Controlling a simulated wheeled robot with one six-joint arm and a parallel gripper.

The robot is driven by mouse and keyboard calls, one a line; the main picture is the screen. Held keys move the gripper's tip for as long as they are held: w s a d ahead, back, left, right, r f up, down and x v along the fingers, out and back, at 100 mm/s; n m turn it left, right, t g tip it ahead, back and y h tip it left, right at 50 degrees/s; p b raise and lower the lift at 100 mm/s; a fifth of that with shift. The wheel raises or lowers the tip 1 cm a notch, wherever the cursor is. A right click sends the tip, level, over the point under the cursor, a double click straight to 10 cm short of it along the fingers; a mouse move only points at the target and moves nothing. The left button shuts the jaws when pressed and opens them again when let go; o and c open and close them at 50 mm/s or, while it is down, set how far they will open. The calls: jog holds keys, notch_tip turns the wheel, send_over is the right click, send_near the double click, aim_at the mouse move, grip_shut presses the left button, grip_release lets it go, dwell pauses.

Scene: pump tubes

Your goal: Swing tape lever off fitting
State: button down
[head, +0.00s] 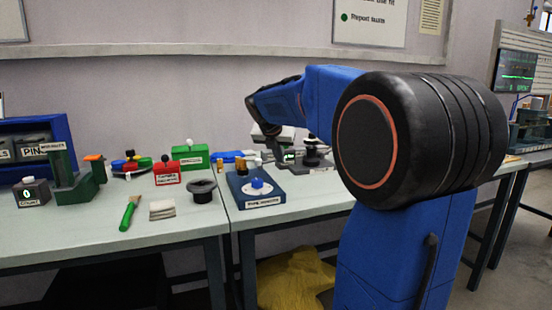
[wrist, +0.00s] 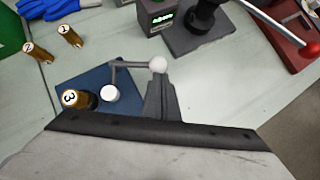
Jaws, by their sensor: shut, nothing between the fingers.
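In the wrist view a blue plate (wrist: 72,86) carries a brass fitting marked 3 (wrist: 75,99) and a round white knob (wrist: 110,93). A thin grey lever (wrist: 132,65) ends in a white ball (wrist: 158,65), above the plate's right edge. My gripper (wrist: 160,84) is shut and empty. Its fingertips are just below the ball in the picture; I cannot tell whether they touch it. The lower part of the plate is hidden behind my gripper's body. In the head view my gripper (head: 272,140) is small and partly hidden above the right table.
Two loose brass fittings, 2 (wrist: 38,52) and 1 (wrist: 70,36), lie near blue gloves (wrist: 35,8). A box with a green display (wrist: 160,16) and a dark stand (wrist: 205,22) are behind. A red-based lever device (wrist: 290,38) is at right. A blue box (head: 255,190) stands at the table's front.

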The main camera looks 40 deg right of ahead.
jog(key=shift+w+d, duration=0.2)
jog(key=shift+d, duration=0.3)
jog(key=shift+w+d, duration=0.15)
jog(key=shift+d, duration=0.35)
jog(key=shift+d+r, duration=0.1)
jog(key=shift+r, duration=0.05)
